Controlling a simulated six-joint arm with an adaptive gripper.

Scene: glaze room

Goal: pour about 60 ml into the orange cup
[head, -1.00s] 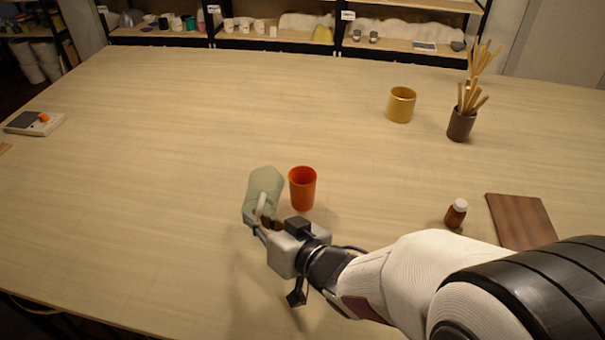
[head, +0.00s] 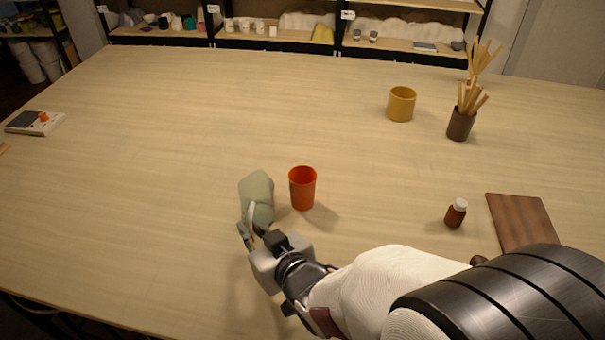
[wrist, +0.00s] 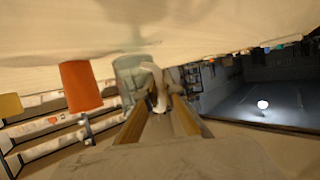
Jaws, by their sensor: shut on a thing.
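The orange cup (head: 302,189) stands upright on the table near the middle of the head view. It also shows in the wrist view (wrist: 80,87). A pale green jug (head: 257,198) is just left of the cup, with a gap between them. It also shows in the wrist view (wrist: 128,75). My gripper (head: 250,234) is shut on the jug's handle, on the near side of the jug. I cannot tell the jug's exact tilt, whether it clears the table, or how much is inside. No stream shows, and the bottom of the cup's inside is hidden.
A yellow cup (head: 401,104) and a dark pot of wooden sticks (head: 461,125) stand at the back right. The table left of the jug is clear.

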